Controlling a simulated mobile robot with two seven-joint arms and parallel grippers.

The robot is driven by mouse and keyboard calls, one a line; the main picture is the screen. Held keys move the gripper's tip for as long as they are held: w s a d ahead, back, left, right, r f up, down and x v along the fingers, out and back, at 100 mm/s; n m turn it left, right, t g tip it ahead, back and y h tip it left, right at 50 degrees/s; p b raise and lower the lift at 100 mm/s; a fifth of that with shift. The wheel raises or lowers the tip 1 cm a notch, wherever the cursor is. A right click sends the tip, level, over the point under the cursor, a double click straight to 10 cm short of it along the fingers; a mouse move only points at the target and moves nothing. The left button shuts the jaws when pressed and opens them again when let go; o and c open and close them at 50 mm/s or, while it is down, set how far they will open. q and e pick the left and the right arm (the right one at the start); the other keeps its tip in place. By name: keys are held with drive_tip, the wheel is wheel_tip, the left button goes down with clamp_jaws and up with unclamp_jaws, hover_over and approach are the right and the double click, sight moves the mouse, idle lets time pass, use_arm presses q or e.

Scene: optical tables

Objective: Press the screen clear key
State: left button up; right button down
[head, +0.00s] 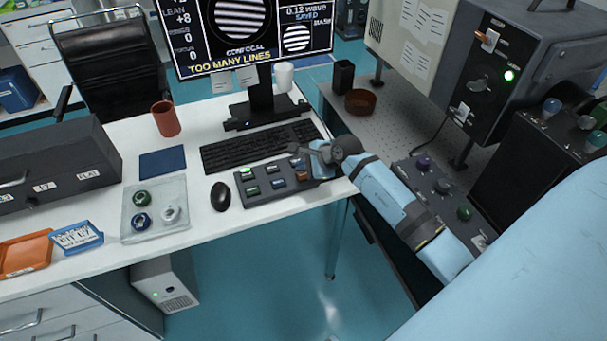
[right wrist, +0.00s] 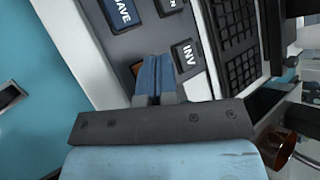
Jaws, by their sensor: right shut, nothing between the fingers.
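A dark keypad (head: 262,199) with several green, blue and orange keys lies at the desk's front edge in the head view. Its labels are too small to read there. My right gripper (head: 307,166) is over the keypad's right end, close to the orange key (head: 302,175). In the right wrist view the shut, empty blue fingers (right wrist: 155,62) point at the keypad, beside the INV key (right wrist: 186,55). They partly hide the orange key (right wrist: 137,69), so I cannot tell whether they touch it. A SAVE key (right wrist: 121,13) also shows. No clear label is readable. My left gripper is out of view.
The monitor (head: 225,67) reads "TOO MANY LINES" and "SAVED". A keyboard (head: 245,151) lies behind the keypad, and a mouse (head: 220,196) stands to its left. A red cup (head: 166,118) and a tray of small parts (head: 155,192) are farther left.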

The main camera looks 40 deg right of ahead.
drive_tip(key=shift+f+b, duration=0.3)
drive_tip(key=shift+f, duration=0.1)
drive_tip(key=shift+f, duration=0.1)
idle(0.3)
drive_tip(key=shift+f+b, duration=0.35)
drive_tip(key=shift+r, duration=0.1)
idle(0.5)
drive_tip(key=shift+r+p, duration=0.6)
drive_tip(key=shift+r, duration=0.15)
